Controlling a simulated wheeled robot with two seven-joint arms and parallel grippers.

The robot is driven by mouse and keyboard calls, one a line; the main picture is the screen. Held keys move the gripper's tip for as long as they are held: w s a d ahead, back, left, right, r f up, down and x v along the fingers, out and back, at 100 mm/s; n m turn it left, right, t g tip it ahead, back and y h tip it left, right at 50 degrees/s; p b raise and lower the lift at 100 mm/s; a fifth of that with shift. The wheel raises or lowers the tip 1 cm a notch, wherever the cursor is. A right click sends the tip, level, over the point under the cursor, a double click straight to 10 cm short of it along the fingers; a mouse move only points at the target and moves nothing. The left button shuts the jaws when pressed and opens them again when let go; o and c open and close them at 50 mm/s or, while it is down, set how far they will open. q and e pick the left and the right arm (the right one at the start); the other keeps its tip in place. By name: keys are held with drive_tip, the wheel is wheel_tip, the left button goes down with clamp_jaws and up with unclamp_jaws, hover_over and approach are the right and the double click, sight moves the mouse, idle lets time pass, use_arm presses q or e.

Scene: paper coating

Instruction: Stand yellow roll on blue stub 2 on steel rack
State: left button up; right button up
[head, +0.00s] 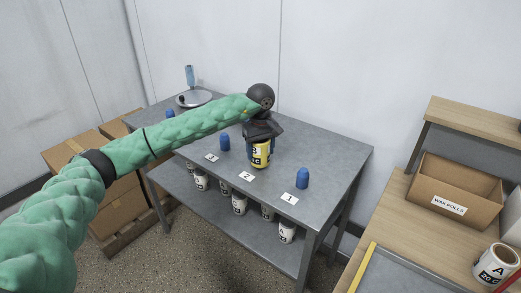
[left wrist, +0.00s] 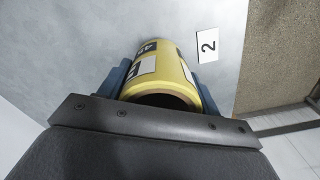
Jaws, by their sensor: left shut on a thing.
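The yellow roll (head: 261,154) is upright at the steel rack's top (head: 330,152), just behind the label 2 card (head: 247,176). My left gripper (head: 261,138) is above it, shut on its upper part. In the left wrist view the yellow roll (left wrist: 162,75) sits between the blue fingers of the left gripper (left wrist: 160,88), with the 2 card (left wrist: 207,45) beside it. Blue stub 2 is not visible; the roll and gripper cover that spot. I cannot tell whether the roll's bottom touches the rack top or is around the stub. My right gripper is not in view.
Bare blue stubs stand on either side, one by card 1 (head: 302,178) and one to the left (head: 225,142). White rolls (head: 239,203) stand on the lower shelf. A scale-like dish (head: 194,99) is at the back left. A wooden bench with a wax rolls box (head: 455,192) is right.

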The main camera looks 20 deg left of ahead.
use_arm(q)
drive_tip(key=shift+f+b, duration=0.6)
drive_tip(key=shift+f, duration=0.2)
drive_tip(key=o, duration=1.1)
drive_tip(key=shift+r, duration=0.1)
drive_tip(key=shift+o, duration=0.2)
drive_tip(key=shift+r, duration=0.5)
wheel_tip(320, 180, up, 7)
drive_tip(key=shift+f+b, duration=0.1)
drive_tip(key=shift+b, duration=0.95)
